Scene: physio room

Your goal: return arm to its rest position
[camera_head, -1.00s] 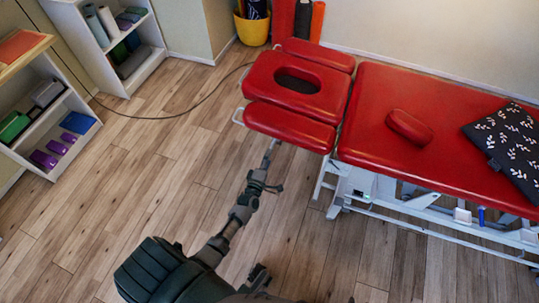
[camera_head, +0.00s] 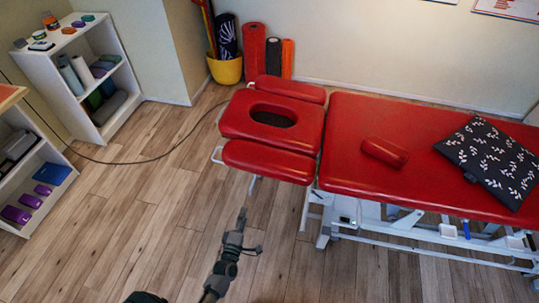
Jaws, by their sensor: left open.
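My left arm comes in from the bottom edge, left of the middle. Its gripper (camera_head: 241,222) points up toward the head end of the red treatment table (camera_head: 350,145). The gripper is open and nothing shows in it. It appears over the wooden floor, below the face-hole headrest (camera_head: 272,117) in the picture, with a gap between them. My right gripper is not in view.
On the table lie a red bolster (camera_head: 384,152) and a dark patterned pillow (camera_head: 490,160). White shelves (camera_head: 85,75) stand at the left. A yellow bucket (camera_head: 225,69) holds rolled mats. A cable (camera_head: 140,163) crosses the floor.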

